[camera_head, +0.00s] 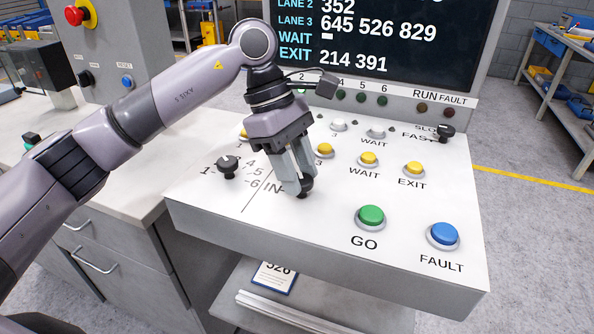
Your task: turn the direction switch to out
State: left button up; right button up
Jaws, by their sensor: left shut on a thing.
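The direction switch (306,192) is a black knob on the sloped white control panel (320,245), just right of the "IN" label. My left gripper (299,186) points down at it from above and its fingers are shut on the knob. The fingers hide much of the knob and the panel behind it, so I cannot tell which way its pointer faces. The "OUT" label does not show. My right gripper does not show.
A black selector knob (228,166) stands left of the gripper. A green GO button (370,216), a blue FAULT button (443,235) and yellow WAIT (369,160) and EXIT (413,169) buttons lie right. A black speed knob (445,133) is at the far right. A screen (390,40) rises behind.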

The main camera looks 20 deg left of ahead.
pick_arm(q)
jog(key=shift+r+m, duration=0.1)
jog(key=shift+m, duration=0.2)
dwell(0.4)
jog(key=o, duration=1)
jog(key=shift+o, duration=0.2)
jog(key=v, duration=0.7)
